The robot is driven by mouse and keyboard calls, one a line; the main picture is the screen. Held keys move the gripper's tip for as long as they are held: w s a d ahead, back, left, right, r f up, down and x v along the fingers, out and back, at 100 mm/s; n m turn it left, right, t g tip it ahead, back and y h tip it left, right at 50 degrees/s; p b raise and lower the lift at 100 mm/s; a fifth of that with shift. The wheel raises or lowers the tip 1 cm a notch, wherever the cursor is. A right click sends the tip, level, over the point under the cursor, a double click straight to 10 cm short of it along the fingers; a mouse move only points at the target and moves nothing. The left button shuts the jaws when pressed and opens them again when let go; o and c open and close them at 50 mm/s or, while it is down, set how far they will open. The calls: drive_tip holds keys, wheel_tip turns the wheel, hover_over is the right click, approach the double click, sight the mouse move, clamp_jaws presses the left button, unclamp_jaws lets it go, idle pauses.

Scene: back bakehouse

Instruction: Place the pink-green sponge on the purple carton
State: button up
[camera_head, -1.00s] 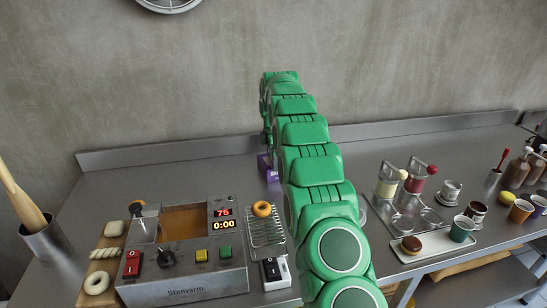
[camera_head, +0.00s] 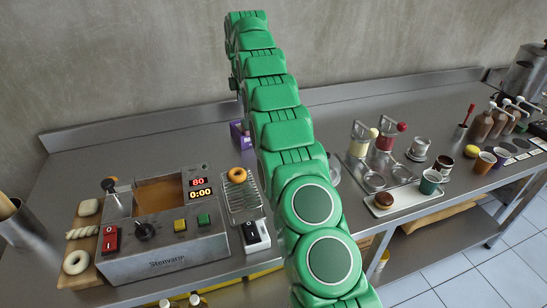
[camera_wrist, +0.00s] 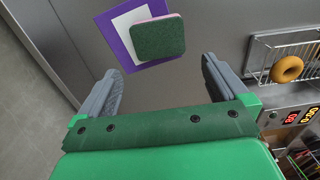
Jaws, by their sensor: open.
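The purple carton (camera_wrist: 121,42), with a white panel on its top, shows at the top of the wrist view. The sponge (camera_wrist: 158,38), green on its upper face with a thin pink edge, lies over the carton's top and reaches past its right edge. My gripper (camera_wrist: 162,67) is open and empty, its grey fingers apart from the sponge and on either side below it in the picture. In the head view a bit of the carton (camera_head: 237,134) shows left of my green arm; the sponge and the gripper's fingers are hidden there.
A fryer (camera_head: 158,240) with a lit display stands front left, beside a wire rack (camera_head: 242,205) holding a doughnut (camera_head: 237,175). Right of my arm are a pump dispenser stand (camera_head: 352,177), cups and a white tray (camera_head: 414,201).

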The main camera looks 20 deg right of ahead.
drive_tip(key=s+a+r+m, duration=0.1)
drive_tip(key=s+r+m, duration=0.25)
drive_tip(key=s, duration=0.55)
drive_tip(key=s+a+r+m+g, duration=0.1)
drive_tip(key=s+r+m, duration=0.25)
drive_tip(key=s, duration=0.55)
drive_tip(key=s+a+r+m, duration=0.15)
drive_tip(key=s+r, duration=0.25)
drive_tip(key=s, duration=0.5)
drive_tip(key=s+f+m, duration=0.3)
drive_tip(key=s, duration=0.9)
drive_tip(key=s+f+m, duration=0.2)
drive_tip(key=s+m, duration=0.1)
drive_tip(key=s, duration=0.9)
drive_tip(key=s+f+m, duration=0.3)
drive_tip(key=s, duration=0.9)
drive_tip(key=shift+a+f+m+g, duration=0.35)
drive_tip(key=shift+a+g, duration=0.05)
